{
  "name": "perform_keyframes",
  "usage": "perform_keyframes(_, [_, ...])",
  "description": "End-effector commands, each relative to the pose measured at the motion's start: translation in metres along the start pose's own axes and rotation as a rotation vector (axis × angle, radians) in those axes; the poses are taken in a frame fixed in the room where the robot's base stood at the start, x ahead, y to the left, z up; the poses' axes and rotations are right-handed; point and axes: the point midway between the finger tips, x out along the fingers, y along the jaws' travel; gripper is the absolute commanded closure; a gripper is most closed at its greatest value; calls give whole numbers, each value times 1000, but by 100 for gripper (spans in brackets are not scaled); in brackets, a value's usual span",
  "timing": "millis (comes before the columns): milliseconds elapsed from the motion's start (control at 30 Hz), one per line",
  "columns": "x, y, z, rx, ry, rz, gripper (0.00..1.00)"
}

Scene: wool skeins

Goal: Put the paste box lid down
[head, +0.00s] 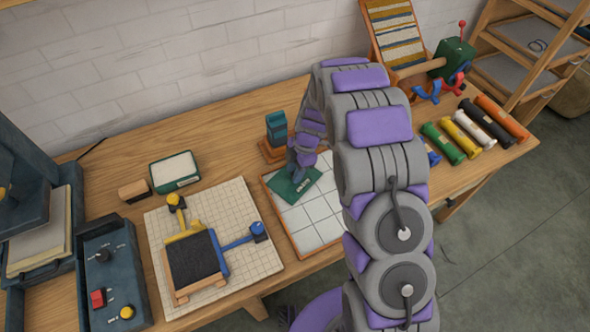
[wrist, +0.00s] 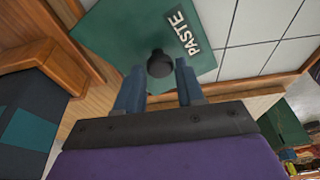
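The paste box lid (head: 293,186) is a flat green square in the head view, over the upper left part of a white tiled board (head: 318,229). In the wrist view the lid (wrist: 135,35) shows a "PASTE" label and a round black knob (wrist: 160,64). My gripper (wrist: 160,72) has its two fingers closed on either side of the knob. I cannot tell whether the lid touches the board or hangs just above it. The open green paste box (head: 175,184) with a pale inside stands further left on the table.
A teal block on a wooden base (head: 273,150) stands close behind the lid. A gridded mat (head: 238,202) with a dark pad and coloured handles lies to the left. Several coloured rolls (head: 462,135) lie at the right. Bare table shows between the paste box and the teal block.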

Motion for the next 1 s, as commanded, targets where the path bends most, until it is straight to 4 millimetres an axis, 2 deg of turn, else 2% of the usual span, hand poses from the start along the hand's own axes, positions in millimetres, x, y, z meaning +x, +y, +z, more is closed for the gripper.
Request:
perform_keyframes(33, [0,0,1,0,1,0,57])
perform_keyframes(167, [-1,-1,2,0,2,1,45])
perform_keyframes(400, [-1,0,0,1,0,0,44])
perform_keyframes(533, [-9,1,0,1,0,1,44])
perform_keyframes(1000, [-96,0,1,1,0,3,44])
